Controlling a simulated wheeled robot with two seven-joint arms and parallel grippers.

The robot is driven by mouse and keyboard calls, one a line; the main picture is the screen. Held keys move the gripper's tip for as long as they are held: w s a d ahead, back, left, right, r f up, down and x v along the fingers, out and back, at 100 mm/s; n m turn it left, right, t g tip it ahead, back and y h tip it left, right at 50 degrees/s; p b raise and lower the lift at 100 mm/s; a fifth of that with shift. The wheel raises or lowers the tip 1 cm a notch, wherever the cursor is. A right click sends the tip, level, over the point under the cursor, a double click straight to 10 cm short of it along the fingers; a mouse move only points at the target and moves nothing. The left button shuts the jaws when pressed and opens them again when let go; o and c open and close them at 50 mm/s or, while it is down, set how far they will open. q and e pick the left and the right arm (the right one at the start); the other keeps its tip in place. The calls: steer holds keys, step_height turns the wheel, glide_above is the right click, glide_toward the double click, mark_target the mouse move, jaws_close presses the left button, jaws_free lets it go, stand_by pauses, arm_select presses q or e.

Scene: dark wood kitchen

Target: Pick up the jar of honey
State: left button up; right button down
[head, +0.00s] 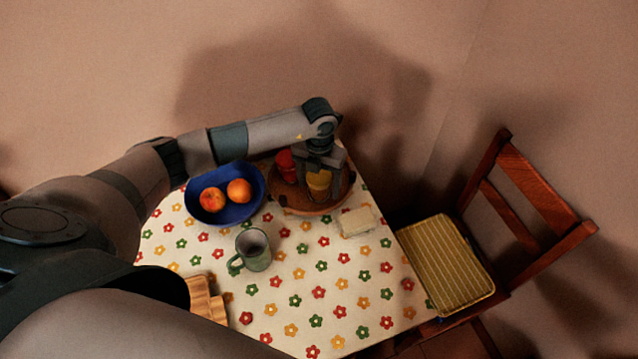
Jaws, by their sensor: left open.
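The honey jar (319,184), a small yellow-amber jar, stands on a round wooden tray (300,208) at the back of the table. My left gripper (319,176) reaches in from the left and points down over the jar. Its fingers are open, one on each side of the jar's upper part. I cannot tell whether they touch it. The gripper body hides the jar's top. My right gripper is not in view.
A red jar (286,166) stands on the tray just left of the honey. A blue bowl (224,212) with two fruits, a green mug (253,250) and a pale block (356,222) are nearby. A wooden chair (540,215) stands right.

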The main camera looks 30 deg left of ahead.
mark_target(320, 175)
arm_select(q)
steer(key=c, duration=1.2)
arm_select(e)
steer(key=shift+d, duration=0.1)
arm_select(q)
steer(key=shift+r, duration=0.15)
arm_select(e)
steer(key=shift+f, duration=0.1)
